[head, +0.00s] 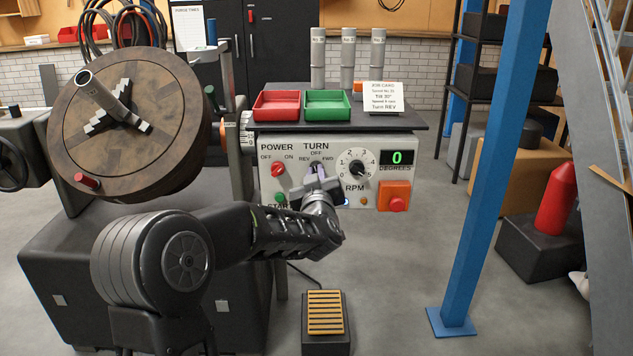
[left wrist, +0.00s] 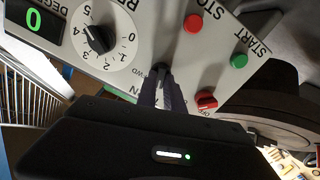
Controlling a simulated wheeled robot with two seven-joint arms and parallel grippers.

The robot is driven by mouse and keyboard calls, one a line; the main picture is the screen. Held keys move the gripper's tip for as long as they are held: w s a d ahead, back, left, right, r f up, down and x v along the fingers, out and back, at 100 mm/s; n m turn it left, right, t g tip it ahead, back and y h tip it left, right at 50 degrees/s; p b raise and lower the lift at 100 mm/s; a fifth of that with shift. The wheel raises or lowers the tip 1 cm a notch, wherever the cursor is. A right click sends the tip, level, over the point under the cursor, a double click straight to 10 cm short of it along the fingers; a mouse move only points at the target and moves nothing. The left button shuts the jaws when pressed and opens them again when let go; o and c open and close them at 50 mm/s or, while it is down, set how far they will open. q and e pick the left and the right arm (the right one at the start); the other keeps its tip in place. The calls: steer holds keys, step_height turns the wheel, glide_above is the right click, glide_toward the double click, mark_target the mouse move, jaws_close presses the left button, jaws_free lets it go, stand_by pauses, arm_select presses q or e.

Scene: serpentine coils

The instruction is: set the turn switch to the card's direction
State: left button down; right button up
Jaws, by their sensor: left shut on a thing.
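The control panel (head: 345,200) stands ahead with the TURN switch at its top, marked REV, OFF and FWD. My left gripper (head: 318,172) is at the TURN switch, shut on it. In the left wrist view my fingers (left wrist: 162,85) close around the dark switch knob (left wrist: 160,70). The fingers hide most of the knob, so I cannot tell which mark it points to. The job card (head: 384,97) stands on the shelf above the panel, and its last line reads Turn REV. My right gripper is not in view.
Beside the TURN switch are the red POWER switch (head: 278,169) and the RPM dial (head: 357,167). The degrees display (head: 397,158) shows 0. A red button (head: 397,204) is at lower right. A large round table (head: 130,150) is at left; a foot pedal (head: 325,312) is on the floor.

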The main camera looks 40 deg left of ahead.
arm_select(q)
steer(key=shift+f+n+b, duration=0.1)
steer(key=shift+n+b, duration=1.45)
steer(key=shift+n, duration=0.65)
steer(key=c, duration=1.5)
jaws_free()
steer(key=shift+o, duration=0.2)
steer(key=shift+s, duration=0.15)
